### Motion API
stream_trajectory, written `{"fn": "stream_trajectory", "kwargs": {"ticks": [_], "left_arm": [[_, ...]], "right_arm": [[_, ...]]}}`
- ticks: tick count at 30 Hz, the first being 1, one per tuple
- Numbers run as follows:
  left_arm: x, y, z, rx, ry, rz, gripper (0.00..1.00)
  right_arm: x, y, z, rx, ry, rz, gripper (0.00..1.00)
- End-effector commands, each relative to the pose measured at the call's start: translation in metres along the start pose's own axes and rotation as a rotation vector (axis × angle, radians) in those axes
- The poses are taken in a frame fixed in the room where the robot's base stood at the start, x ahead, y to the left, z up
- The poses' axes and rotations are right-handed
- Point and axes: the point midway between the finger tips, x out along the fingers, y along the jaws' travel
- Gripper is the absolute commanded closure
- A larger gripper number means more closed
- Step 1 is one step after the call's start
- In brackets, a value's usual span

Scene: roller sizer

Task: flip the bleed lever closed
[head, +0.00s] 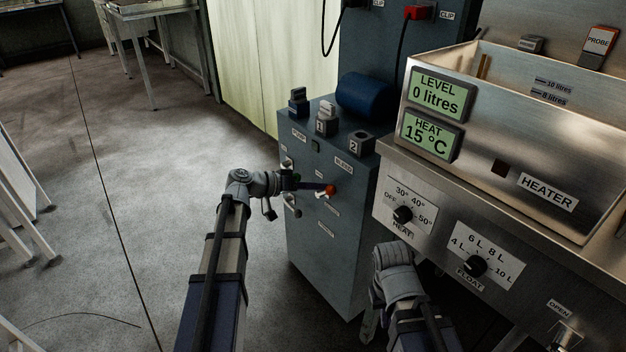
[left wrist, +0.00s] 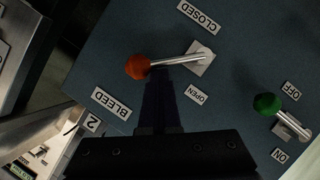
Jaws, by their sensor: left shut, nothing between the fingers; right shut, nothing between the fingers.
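The bleed lever (head: 330,189) has an orange-red ball on a metal shaft, on the front of the blue-grey cabinet (head: 335,255). In the left wrist view the lever (left wrist: 138,66) rises from a small metal plate between the CLOSED label (left wrist: 198,17) and the OPEN label (left wrist: 196,97). Its exact tilt is hard to judge. My left gripper (head: 322,187) is shut and empty. Its fingertips (left wrist: 160,84) are right beside the ball and shaft, on the OPEN side; contact cannot be told. My right gripper (head: 368,325) is shut, low before the cabinet, away from the lever.
A lever with a green ball (left wrist: 267,103) is on the same panel between OFF and ON labels. Numbered blocks and a blue cylinder (head: 362,94) are on the cabinet top. A steel tank with heater dials (head: 403,214) stands to the right. Open floor lies to the left.

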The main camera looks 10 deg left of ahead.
Motion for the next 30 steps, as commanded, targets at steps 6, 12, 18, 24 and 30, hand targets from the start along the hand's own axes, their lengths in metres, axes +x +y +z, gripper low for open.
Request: {"fn": "stream_trajectory", "kwargs": {"ticks": [6,12,18,24,30], "left_arm": [[0.005,0.009,0.015,0.188,-0.002,-0.087,1.0],[0.01,0.009,0.026,0.351,-0.002,-0.164,1.0],[0.015,0.009,0.035,0.488,-0.002,-0.228,1.0],[0.018,0.007,0.039,0.561,-0.003,-0.263,1.0],[0.02,0.007,0.042,0.558,-0.004,-0.261,1.0]], "right_arm": [[-0.005,0.001,0.0,0.001,0.0,0.001,1.0],[-0.002,0.0,0.0,0.001,0.0,0.001,1.0],[0.002,0.0,0.0,0.0,0.0,0.0,1.0],[0.006,-0.001,0.0,-0.001,0.0,-0.001,1.0],[0.009,-0.001,-0.001,-0.002,0.001,-0.001,1.0]]}}
